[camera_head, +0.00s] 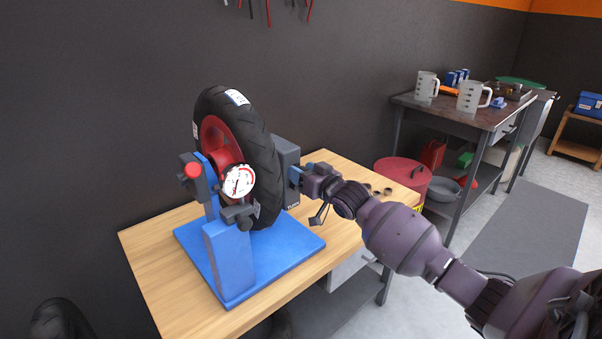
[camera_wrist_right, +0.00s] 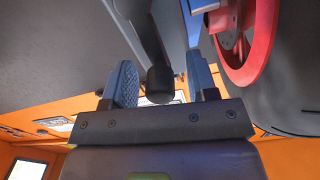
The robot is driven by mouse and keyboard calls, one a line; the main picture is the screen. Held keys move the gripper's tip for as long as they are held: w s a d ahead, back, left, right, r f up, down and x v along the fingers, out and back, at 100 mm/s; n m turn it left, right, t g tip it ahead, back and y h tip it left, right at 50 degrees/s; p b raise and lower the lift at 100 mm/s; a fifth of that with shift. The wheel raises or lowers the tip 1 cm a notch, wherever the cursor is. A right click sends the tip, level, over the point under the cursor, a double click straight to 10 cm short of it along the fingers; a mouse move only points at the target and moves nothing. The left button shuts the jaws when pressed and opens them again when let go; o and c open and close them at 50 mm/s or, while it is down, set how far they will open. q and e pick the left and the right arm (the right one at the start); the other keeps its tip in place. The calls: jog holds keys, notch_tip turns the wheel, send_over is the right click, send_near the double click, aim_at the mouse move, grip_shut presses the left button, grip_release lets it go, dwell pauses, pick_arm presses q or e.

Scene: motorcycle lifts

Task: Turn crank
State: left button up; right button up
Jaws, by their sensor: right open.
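A blue wheel stand (camera_head: 228,255) on the wooden bench holds an upright black tyre (camera_head: 262,160) with a red hub (camera_head: 218,142), also seen in the right wrist view (camera_wrist_right: 252,65). A round dial gauge (camera_head: 239,181) and a red knob (camera_head: 193,170) are at its front. My right gripper (camera_head: 301,174) is beside the grey box (camera_head: 287,165) right of the tyre. In the right wrist view, a dark arm ending in a round handle, seemingly the crank (camera_wrist_right: 161,84), lies between the open, blue-padded fingers. Contact is unclear. The head view hides the handle. My left gripper is out of view.
The wooden bench (camera_head: 160,260) is bare in front of and left of the stand. Small rings (camera_head: 388,191) lie near its right edge. A red drum (camera_head: 403,178) stands right of it. A metal workbench (camera_head: 450,115) with measuring jugs (camera_head: 471,97) is behind right.

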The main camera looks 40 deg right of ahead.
jog(key=shift+w, duration=0.25)
jog(key=shift+c, duration=0.5)
grip_shut()
